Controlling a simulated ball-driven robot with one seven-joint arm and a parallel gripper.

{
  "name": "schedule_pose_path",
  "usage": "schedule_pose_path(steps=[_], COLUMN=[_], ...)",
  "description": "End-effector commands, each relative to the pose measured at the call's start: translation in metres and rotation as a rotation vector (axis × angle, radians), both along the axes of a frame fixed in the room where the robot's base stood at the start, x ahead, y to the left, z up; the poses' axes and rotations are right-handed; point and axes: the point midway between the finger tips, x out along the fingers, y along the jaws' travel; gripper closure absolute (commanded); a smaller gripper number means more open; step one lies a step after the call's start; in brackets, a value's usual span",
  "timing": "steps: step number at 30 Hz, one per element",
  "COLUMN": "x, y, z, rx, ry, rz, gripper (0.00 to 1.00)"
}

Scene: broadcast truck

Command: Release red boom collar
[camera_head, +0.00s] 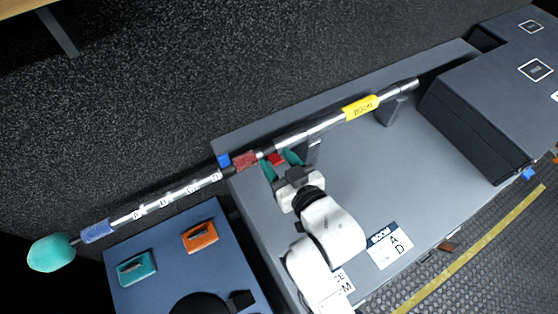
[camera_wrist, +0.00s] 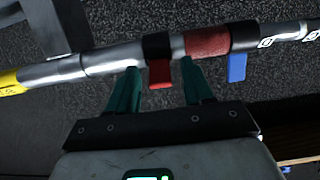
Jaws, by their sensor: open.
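A long boom pole (camera_head: 315,131) lies diagonally, with a yellow label (camera_head: 361,107) toward its right end and a teal foam head (camera_head: 51,253) at its left end. The red boom collar is a dark ring with a red lever (camera_wrist: 160,73); the lever also shows in the head view (camera_head: 276,159). My gripper (camera_head: 279,162) is open beside the pole. In the wrist view my gripper (camera_wrist: 159,70) has its teal fingers on either side of the red lever, with visible gaps. A red grip band (camera_wrist: 207,42) and a blue lever (camera_wrist: 237,66) sit further along.
The pole rests on supports (camera_head: 397,110) over a grey bench (camera_head: 345,175). A blue case top (camera_head: 170,250) carries a teal piece (camera_head: 137,267) and an orange piece (camera_head: 200,236). Dark boxes (camera_head: 490,110) stand at the right. Carpeted floor is clear behind the pole.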

Motion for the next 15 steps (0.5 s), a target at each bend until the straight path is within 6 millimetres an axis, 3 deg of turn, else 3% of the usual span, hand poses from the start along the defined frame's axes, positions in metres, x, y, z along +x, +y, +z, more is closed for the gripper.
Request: schedule_pose_path(steps=[5,15], x=[-0.012,-0.063], y=[-0.009,-0.043], z=[0.002,0.017], rx=[-0.001,-0.001], ry=[0.001,0.002], rz=[-0.001,0.000], gripper=[0.49,0.49])
